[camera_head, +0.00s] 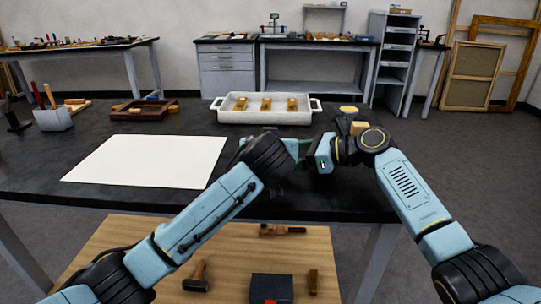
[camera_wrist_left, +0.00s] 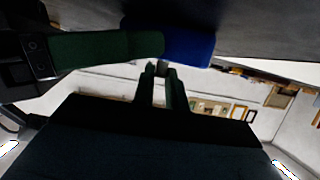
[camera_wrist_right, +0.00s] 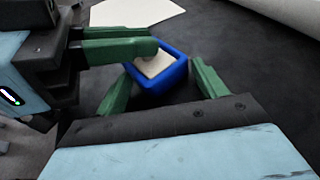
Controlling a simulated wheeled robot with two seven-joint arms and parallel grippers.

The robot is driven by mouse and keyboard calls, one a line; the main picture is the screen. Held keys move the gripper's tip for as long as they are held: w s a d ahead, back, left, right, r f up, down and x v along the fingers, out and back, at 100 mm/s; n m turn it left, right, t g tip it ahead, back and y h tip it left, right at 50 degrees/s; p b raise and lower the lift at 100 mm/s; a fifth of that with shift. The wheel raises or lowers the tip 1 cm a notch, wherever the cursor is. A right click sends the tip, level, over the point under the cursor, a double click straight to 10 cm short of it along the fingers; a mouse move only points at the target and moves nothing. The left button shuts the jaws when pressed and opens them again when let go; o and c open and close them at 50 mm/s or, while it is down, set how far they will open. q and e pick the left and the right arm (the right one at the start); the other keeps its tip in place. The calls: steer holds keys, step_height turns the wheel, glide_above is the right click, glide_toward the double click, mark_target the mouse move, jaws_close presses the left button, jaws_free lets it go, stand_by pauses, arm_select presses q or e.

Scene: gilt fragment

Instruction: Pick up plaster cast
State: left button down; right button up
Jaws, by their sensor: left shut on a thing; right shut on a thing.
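The cream plaster cast (camera_wrist_right: 154,66) sits inside a blue mould (camera_wrist_right: 181,72) in the right wrist view. The mould's blue side also shows in the left wrist view (camera_wrist_left: 187,46). My right gripper (camera_wrist_right: 162,70) has its green fingers on either side of the mould and is shut on it. My left gripper (camera_wrist_left: 162,70) reaches in from the left with its fingertips over the mould's far rim and the cast. It is shut with a narrow gap, seemingly on the cast; the contact is hidden. In the head view both grippers meet above the table edge, and the arms hide mould and cast.
A white sheet (camera_head: 150,160) lies on the dark table (camera_head: 30,172). Behind are a white tray (camera_head: 230,116) with several gold pieces and a brown wooden tray (camera_head: 130,112). A tool holder (camera_head: 52,119) stands left. Tools lie on a lower wooden shelf (camera_head: 225,245).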

arm_select(q)
step_height(320, 180, up, 10)
arm_select(e)
steer(key=o, duration=0.8)
stand_by(0.3)
steer(key=shift+o, duration=0.2)
